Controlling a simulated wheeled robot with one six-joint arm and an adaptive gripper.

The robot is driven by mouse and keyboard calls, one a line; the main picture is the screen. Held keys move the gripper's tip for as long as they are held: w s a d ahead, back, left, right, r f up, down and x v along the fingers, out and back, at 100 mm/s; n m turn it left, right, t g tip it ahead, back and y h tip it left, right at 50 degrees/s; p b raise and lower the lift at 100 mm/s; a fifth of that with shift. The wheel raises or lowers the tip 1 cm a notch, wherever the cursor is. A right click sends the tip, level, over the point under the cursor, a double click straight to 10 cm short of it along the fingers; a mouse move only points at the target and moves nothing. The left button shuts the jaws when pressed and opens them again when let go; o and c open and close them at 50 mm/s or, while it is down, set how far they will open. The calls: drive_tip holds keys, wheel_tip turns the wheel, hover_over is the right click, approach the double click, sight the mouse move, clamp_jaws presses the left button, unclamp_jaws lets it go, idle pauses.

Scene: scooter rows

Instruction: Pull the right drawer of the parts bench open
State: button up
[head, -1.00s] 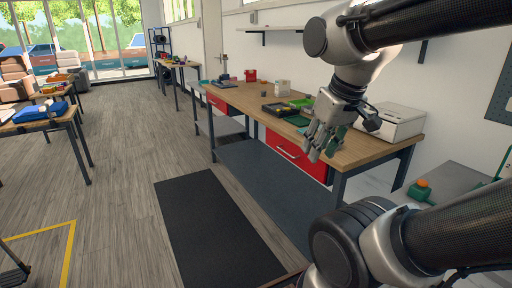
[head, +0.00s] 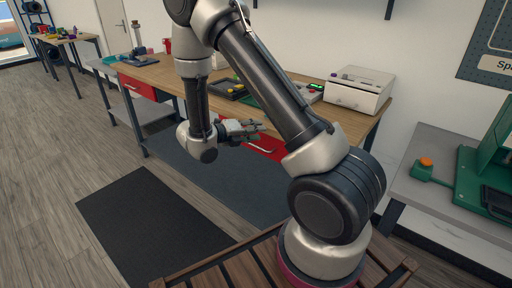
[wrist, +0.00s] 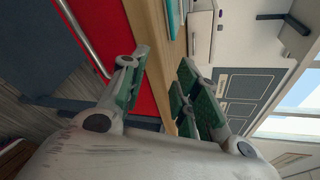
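The parts bench (head: 165,75) has a wooden top. Its right drawer (head: 268,146) has a red front with a pale bar handle, partly hidden behind my gripper and arm; it looks closed. In the wrist view the red drawer front (wrist: 145,75) runs under the bench edge, and the handle (wrist: 82,36) lies left of both fingers. My gripper (head: 256,130) is in front of the drawer at about bench-top height, fingers pointing right. In the wrist view my gripper (wrist: 165,60) is open and empty, with a clear gap between its green-padded fingers. It does not hold the handle.
The left red drawer (head: 137,88) looks closed. A white box (head: 358,90) and dark trays (head: 228,88) stand on the bench. A black mat (head: 155,225) lies on open floor in front. A grey table (head: 440,200) with an orange-topped green button box (head: 426,168) is at right.

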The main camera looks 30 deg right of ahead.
sight(256, 146)
drive_tip(key=w+a+f+n+t, duration=0.2)
drive_tip(key=a+f+n+t, duration=0.15)
drive_tip(key=f+n, duration=0.45)
drive_tip(key=shift+m, duration=0.3)
drive_tip(key=x, duration=0.4)
drive_tip(key=f+x, duration=0.1)
drive_tip(key=x, duration=0.2)
drive_tip(key=shift+w+d+f, duration=0.1)
drive_tip(key=shift+d+f, duration=0.1)
drive_tip(key=shift+f, duration=0.1)
clamp_jaws()
